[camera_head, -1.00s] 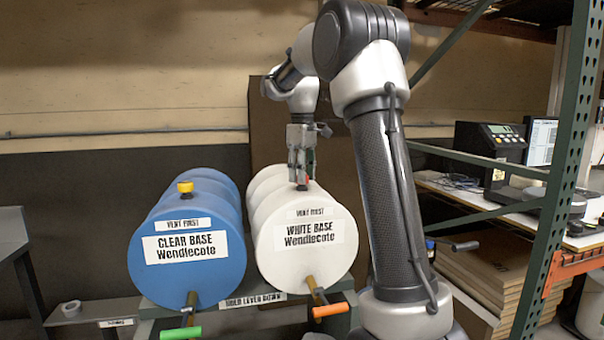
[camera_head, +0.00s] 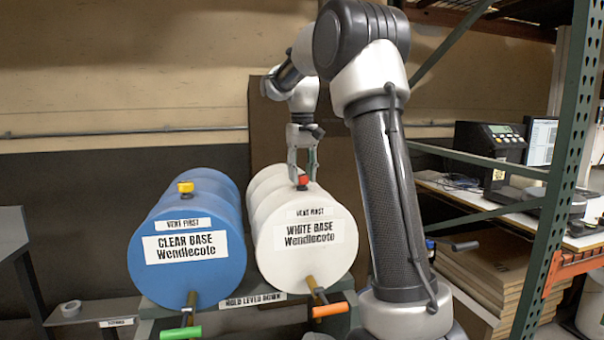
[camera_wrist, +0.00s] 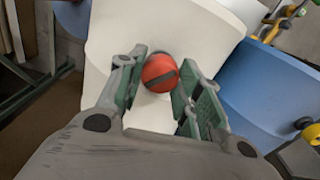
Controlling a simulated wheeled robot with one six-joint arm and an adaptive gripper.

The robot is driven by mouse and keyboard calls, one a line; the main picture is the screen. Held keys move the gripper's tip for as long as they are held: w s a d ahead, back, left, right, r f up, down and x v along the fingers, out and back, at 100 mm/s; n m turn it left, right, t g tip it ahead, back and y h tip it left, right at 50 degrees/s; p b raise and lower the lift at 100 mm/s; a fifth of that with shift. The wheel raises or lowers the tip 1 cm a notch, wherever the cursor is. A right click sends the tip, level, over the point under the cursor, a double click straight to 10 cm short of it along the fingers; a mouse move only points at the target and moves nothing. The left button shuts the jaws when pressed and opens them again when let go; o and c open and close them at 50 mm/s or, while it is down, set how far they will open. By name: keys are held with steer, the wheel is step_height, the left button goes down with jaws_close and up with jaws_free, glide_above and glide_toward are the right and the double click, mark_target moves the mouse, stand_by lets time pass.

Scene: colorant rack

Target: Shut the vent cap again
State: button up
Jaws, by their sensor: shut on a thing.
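The red vent cap (camera_head: 303,180) sits on top of the white drum (camera_head: 304,262), near its front face. It is round with a dark bar across its top in the wrist view (camera_wrist: 160,72). My gripper (camera_head: 303,174) points down over the drum, with its green-padded fingers on either side of the cap, shut on it. The fingers also show in the wrist view (camera_wrist: 160,88). I cannot tell from these views how far the cap is turned.
A blue drum (camera_head: 187,278) with a yellow cap (camera_head: 186,188) lies just left of the white drum. Below are a green lever (camera_head: 181,333) and an orange lever (camera_head: 330,310). A green rack post (camera_head: 560,180) and a bench stand at right.

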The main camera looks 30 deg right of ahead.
mark_target(302, 175)
steer(key=m, duration=0.5)
steer(key=shift+m, duration=2.5)
steer(key=o, duration=1.1)
steer(key=shift+c, duration=0.2)
step_height(302, 175, up, 12)
